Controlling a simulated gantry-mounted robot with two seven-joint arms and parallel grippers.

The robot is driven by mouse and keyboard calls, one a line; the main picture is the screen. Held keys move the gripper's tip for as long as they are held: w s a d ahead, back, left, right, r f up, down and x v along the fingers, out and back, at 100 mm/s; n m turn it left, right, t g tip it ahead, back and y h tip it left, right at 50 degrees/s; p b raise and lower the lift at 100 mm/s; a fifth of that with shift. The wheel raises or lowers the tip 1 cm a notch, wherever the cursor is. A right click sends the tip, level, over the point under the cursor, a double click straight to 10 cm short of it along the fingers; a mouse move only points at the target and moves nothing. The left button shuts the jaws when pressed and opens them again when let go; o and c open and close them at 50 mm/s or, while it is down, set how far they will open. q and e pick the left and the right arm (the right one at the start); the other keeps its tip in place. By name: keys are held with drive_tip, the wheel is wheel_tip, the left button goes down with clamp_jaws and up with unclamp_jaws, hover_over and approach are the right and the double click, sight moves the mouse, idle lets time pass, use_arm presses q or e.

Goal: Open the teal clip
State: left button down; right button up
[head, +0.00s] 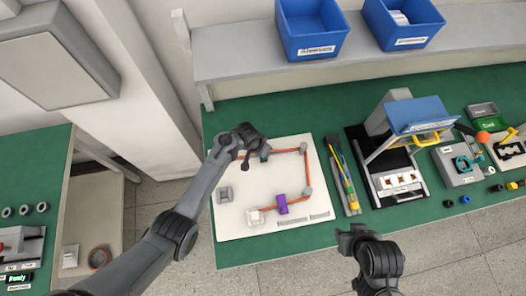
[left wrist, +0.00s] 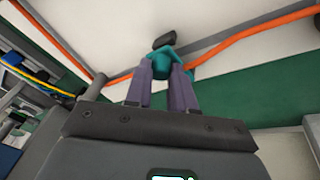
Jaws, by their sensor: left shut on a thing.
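In the left wrist view the teal clip (left wrist: 160,60) sits between the fingertips of my left gripper (left wrist: 163,72), which is shut on it. An orange cable (left wrist: 240,38) runs at the clip across the white board. In the head view my left gripper (head: 258,150) is at the board's upper left part and hides the clip. The orange cable (head: 285,150) runs right from there, then down past grey posts to a purple clip (head: 281,204). My right gripper (head: 352,238) is off the table's front edge, away from the board; its fingers are too small to read.
The white board (head: 235,225) lies on the green table (head: 330,235). A tray of tools (head: 343,175) and a machine with a blue top (head: 418,115) stand to its right. Blue bins (head: 312,32) sit on the shelf behind. A grey block (head: 225,194) is on the board.

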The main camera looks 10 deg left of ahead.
use_arm(q)
drive_tip(key=shift+w+r+g, duration=0.3)
drive_tip(key=shift+r+g, duration=0.05)
drive_tip(key=shift+g, duration=0.05)
drive_tip(key=shift+w+a+g+h+b, duration=0.1)
drive_tip(key=shift+w+g+h+b, duration=0.3)
drive_tip(key=shift+g+b, duration=0.2)
drive_tip(key=shift+w+a+r+g+b, duration=0.15)
drive_tip(key=shift+w+r+g+b, duration=0.15)
drive_tip(key=shift+g+b, duration=0.6)
drive_tip(key=shift+w+a+r+n+h+b, duration=0.15)
drive_tip(key=shift+n+h+b, duration=0.2)
drive_tip(key=shift+b, duration=0.35)
